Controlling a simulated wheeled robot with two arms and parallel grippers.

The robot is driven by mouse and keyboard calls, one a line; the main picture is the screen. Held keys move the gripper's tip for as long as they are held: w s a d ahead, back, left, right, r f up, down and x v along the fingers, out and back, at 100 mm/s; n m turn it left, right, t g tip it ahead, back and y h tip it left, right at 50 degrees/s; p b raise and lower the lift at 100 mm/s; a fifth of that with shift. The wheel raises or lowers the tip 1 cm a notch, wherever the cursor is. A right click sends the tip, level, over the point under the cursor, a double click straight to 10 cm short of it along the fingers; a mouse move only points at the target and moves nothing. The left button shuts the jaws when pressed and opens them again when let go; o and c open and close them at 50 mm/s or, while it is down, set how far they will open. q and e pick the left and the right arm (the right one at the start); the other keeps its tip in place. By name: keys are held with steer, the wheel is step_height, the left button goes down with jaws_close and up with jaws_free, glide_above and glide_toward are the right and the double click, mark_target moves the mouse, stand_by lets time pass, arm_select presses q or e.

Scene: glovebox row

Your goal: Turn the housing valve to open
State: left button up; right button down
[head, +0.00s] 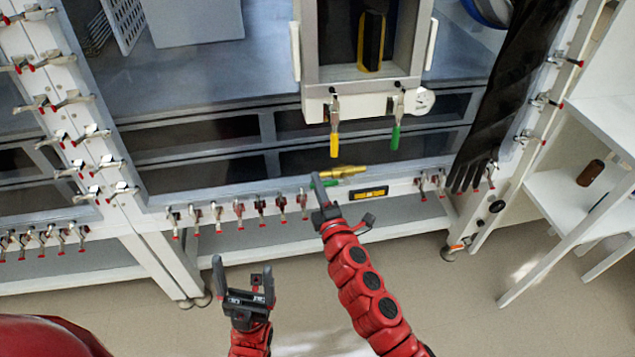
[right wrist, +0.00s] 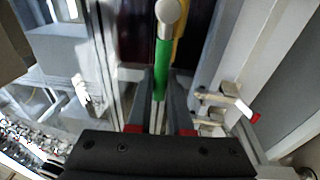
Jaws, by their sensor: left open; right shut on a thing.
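The housing valve has a brass body (head: 345,171) on the front frame of the glovebox, below the small chamber. Its green lever (head: 328,183) points left in the head view. My right gripper (head: 319,190) is shut on this lever. In the right wrist view the green lever (right wrist: 162,68) runs between the two fingers (right wrist: 160,110), with a round metal end (right wrist: 168,12) at its top and the yellow body partly hidden behind it. My left gripper (head: 243,272) is open and empty, low in front of the glovebox and apart from the valve.
A yellow-handled lever (head: 334,135) and another green-handled lever (head: 396,132) hang under the chamber. A black and yellow level (head: 369,193) sits right of the valve. Red-tipped clamps (head: 238,212) line the frame. A black glove (head: 490,130) hangs at right. The floor in front is clear.

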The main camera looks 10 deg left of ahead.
steer(key=shift+f, duration=0.1)
stand_by(0.3)
steer(key=c, duration=0.8)
jaws_free()
steer(key=shift+c, duration=0.2)
steer(key=shift+s, duration=0.15)
steer(key=v, duration=1.7)
steer(key=shift+b, duration=0.45)
steer(key=shift+s, duration=0.1)
